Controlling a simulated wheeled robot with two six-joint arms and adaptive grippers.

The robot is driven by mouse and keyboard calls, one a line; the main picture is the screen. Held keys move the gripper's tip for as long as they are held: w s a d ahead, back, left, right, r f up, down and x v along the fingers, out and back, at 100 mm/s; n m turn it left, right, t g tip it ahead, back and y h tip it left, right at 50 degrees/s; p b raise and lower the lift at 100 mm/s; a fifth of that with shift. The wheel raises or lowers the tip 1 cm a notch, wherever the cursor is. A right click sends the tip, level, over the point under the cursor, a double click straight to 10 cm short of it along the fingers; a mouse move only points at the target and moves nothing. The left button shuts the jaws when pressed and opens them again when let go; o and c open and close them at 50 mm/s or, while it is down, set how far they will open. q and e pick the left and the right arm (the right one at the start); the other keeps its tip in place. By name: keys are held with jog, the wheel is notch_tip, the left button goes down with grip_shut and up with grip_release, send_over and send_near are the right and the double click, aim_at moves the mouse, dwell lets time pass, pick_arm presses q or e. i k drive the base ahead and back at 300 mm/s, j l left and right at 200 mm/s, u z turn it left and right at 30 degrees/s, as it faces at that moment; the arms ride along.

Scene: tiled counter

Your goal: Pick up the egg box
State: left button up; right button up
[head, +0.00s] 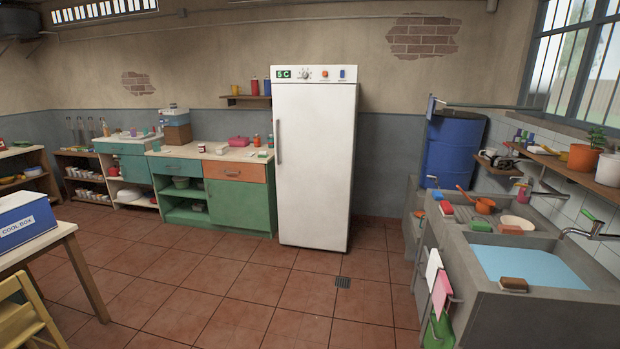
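I cannot make out an egg box for certain in the head view. A blue and white box marked "COOL BOX" (24,222) stands on a table at the left edge. Neither of my grippers is in view.
A green and orange cabinet counter (238,197) with jars and small items stands left of the fridge. A concrete sink (535,300) with water and a blue barrel (453,150) are at right. A yellow chair (22,312) is at lower left. The tiled floor (260,290) between is clear.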

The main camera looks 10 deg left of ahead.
aim_at(222, 149)
jog(key=i+j+u, duration=0.45)
jog(key=i, duration=0.35)
jog(key=i+u, duration=0.4)
jog(key=i, duration=0.4)
